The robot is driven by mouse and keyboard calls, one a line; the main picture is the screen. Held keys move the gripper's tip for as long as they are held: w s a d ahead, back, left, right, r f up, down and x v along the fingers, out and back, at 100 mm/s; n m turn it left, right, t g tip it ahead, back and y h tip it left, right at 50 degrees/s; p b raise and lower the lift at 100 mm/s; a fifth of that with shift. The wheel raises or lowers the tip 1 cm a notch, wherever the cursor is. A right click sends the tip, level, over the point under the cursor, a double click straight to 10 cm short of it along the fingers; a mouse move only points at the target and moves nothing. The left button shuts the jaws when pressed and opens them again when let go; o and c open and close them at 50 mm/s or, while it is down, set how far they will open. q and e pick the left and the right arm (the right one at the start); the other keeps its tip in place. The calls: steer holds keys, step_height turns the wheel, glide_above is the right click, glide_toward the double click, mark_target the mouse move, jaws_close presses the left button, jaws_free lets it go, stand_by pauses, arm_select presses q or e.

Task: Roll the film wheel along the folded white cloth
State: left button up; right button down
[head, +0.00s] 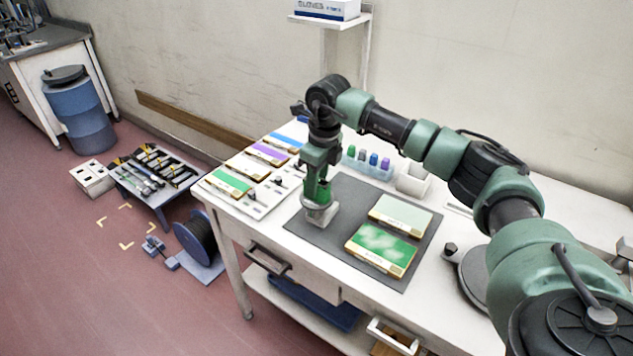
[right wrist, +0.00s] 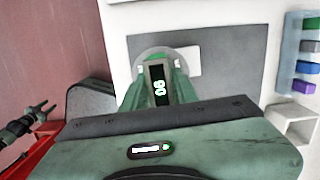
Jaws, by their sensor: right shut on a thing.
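My right gripper (head: 319,192) points down over the dark grey mat and is shut on the film wheel, a small pale grey wheel mostly hidden by the fingers. Its round edge shows in the right wrist view (right wrist: 142,60), between and beside the fingertips. The folded white cloth (head: 325,218) is a small pale pad on the mat, right under the wheel. Part of it shows in the right wrist view (right wrist: 188,58). I cannot tell whether wheel and cloth touch. What seems to be my left gripper (right wrist: 42,115) shows small at the left of the right wrist view; its jaws are unclear.
On the mat (head: 300,226) lie a pale green panel (head: 401,214) and a green-and-white panel (head: 380,249), right of the cloth. Colour-striped cards (head: 228,181) lie left of the mat. A rack of small coloured pots (head: 368,167) stands behind it.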

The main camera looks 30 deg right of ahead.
steer(key=shift+f, duration=0.1)
stand_by(0.7)
steer(key=shift+d, duration=0.15)
steer(key=shift+w+d, duration=0.5)
steer(key=shift+d, duration=0.4)
steer(key=shift+w+d, duration=0.45)
steer(key=shift+d, duration=0.55)
steer(key=shift+w+d, duration=0.45)
steer(key=shift+d, duration=0.35)
